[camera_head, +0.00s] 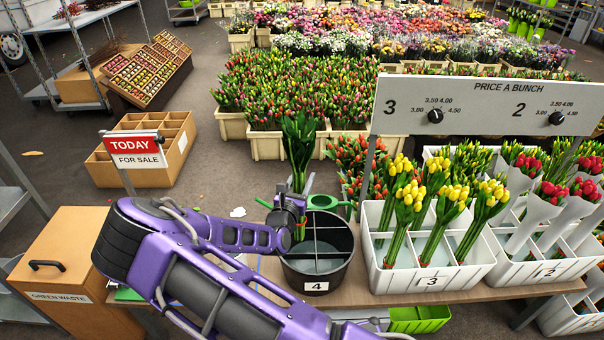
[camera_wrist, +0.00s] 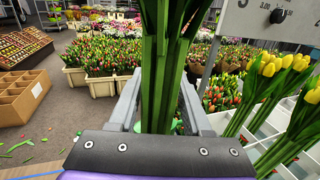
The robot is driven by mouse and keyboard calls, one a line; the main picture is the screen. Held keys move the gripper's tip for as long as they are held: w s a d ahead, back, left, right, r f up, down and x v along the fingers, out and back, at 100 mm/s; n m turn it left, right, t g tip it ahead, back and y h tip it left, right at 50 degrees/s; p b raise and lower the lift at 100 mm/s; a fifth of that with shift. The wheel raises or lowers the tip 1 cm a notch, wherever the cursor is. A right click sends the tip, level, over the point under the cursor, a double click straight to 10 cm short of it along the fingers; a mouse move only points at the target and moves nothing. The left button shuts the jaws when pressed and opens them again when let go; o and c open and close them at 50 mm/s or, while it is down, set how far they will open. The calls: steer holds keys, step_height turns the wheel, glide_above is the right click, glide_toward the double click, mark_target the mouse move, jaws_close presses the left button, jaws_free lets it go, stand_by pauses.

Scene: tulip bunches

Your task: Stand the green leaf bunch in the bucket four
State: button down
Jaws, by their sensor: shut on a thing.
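The green leaf bunch (camera_head: 299,143) is upright in my gripper (camera_head: 293,202), just left of and slightly above the bucket rim. In the wrist view the green stems (camera_wrist: 160,70) run up between the two jaws of my gripper (camera_wrist: 160,108), which is shut on them. Bucket four (camera_head: 317,286) is a dark round bucket with dividers, labelled 4, at the bench's left part. Its visible compartments look empty. The lower end of the bunch is partly hidden by my gripper, so I cannot tell whether it is inside the rim.
A white crate labelled 3 (camera_head: 433,281) with yellow tulips stands right of the bucket. Crate 2 (camera_head: 545,272) holds wrapped red tulips. The price board (camera_head: 476,104) rises behind them. A green waste box (camera_head: 62,262) is at left.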

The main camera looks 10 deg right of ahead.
step_height(320, 180, down, 17)
steer(key=b, duration=0.8)
stand_by(0.4)
steer(key=shift+f, duration=0.1)
stand_by(0.4)
steer(key=shift+f, duration=0.4)
steer(key=shift+c, duration=1.3)
jaws_free()
steer(key=shift+o, duration=0.3)
steer(key=shift+f, duration=0.1)
steer(key=shift+o, duration=1)
steer(key=shift+s, duration=0.1)
